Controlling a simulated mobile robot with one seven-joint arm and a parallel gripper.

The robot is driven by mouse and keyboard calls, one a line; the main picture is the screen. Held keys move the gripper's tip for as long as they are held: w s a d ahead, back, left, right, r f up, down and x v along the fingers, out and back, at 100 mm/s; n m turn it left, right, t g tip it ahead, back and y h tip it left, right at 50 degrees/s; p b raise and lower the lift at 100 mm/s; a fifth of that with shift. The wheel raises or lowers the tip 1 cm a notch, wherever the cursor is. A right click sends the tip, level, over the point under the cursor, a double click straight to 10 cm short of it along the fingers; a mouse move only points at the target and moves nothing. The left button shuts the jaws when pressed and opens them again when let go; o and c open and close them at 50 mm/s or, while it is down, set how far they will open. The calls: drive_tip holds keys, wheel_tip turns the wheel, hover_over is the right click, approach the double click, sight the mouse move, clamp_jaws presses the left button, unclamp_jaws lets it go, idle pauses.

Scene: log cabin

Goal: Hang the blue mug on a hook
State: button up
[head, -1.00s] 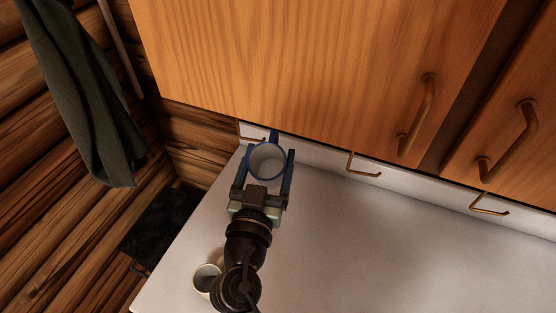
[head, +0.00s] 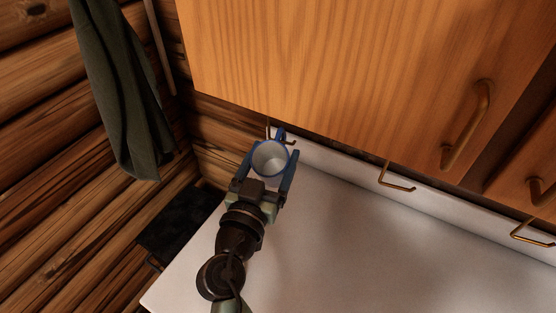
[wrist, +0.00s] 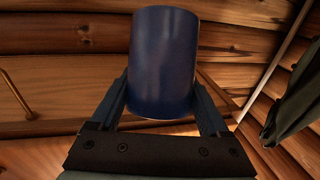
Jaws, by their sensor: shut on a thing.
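The blue mug (head: 270,158) has a pale inside and is held with its open mouth toward the head camera. Its blue handle (head: 281,133) points away from my gripper, toward the cabinet. My gripper (head: 268,172) is shut on the mug, one finger on each side. The wrist view shows the mug's plain blue side (wrist: 163,60) between the fingers; the handle is hidden there. A brass hook (head: 292,142) under the cabinet's left end overlaps the handle in the picture. I cannot tell whether the handle is around it or touching it. Two more hooks (head: 397,186) (head: 532,239) hang empty to the right.
The wooden cabinet (head: 330,70) overhangs the white counter (head: 350,250), close above the mug. A log wall (head: 60,210) and a dark green cloth (head: 115,90) are at left. The counter right of my arm is clear.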

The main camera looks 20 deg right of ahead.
drive_tip(key=shift+w+a, duration=0.1)
drive_tip(key=shift+w, duration=0.05)
drive_tip(key=shift+f+b, duration=0.95)
drive_tip(key=shift+b, duration=0.5)
idle(0.3)
drive_tip(key=o, duration=1.4)
drive_tip(key=shift+o, duration=0.7)
drive_tip(key=b+v, duration=0.5)
drive_tip(key=v, duration=0.8)
drive_tip(key=shift+r, duration=0.2)
